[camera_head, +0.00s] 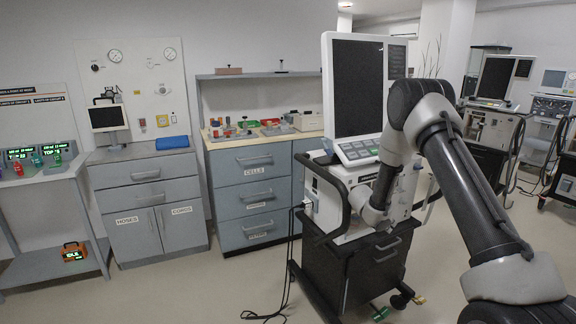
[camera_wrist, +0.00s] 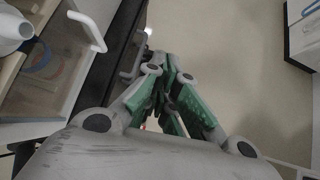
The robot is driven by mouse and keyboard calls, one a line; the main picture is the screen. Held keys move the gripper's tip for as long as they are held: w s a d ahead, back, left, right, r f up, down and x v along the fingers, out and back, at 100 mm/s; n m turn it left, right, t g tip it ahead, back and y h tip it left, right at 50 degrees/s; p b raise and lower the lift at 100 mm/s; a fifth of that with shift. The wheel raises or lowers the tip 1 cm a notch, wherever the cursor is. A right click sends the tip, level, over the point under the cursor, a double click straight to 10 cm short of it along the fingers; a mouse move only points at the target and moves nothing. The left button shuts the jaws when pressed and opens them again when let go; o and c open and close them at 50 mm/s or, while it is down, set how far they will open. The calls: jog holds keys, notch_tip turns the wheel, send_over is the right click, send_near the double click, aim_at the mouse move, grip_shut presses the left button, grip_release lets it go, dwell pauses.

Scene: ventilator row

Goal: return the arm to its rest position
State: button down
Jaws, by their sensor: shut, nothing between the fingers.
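My arm rises from the lower right of the head view, bends at a high elbow and reaches down at the front of a ventilator (camera_head: 355,85) on a dark cart (camera_head: 375,265). In the wrist view my gripper (camera_wrist: 172,75) shows green finger pads and grey links drawn together, with nothing held. The pale floor lies beyond the fingertips. In the head view the fingers cannot be made out clearly. A drawer front with a pale handle (camera_wrist: 88,30) is at the left in the wrist view, apart from the fingers.
A grey drawer cabinet (camera_head: 250,195) and a hoses-and-cords cabinet (camera_head: 150,210) stand along the wall. A blue roll (camera_head: 172,143) lies on the latter. An orange box (camera_head: 73,252) is on a low shelf at left. More ventilators (camera_head: 492,80) stand at right.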

jog(key=s+d+r+m+g, duration=0.3)
jog(key=s+r+m, duration=0.35)
jog(key=s, duration=0.35)
jog(key=s+d+r+m+g, duration=0.2)
jog(key=s+r+m+g, duration=0.1)
jog(key=s+r+m, duration=0.45)
jog(key=s+a+r+m+t+y, duration=0.1)
jog(key=s+a+r+m+y, duration=0.1)
jog(key=s+r, duration=0.5)
jog(key=s+a+r+m+t+y, duration=0.2)
jog(key=s+a+r, duration=0.4)
jog(key=s, duration=0.5)
jog(key=s+a+r+m+t+y, duration=0.2)
jog(key=s+a+r+m+y, duration=0.2)
jog(key=s+r, duration=0.4)
jog(key=shift+s+m, duration=0.5)
jog(key=shift+s, duration=0.5)
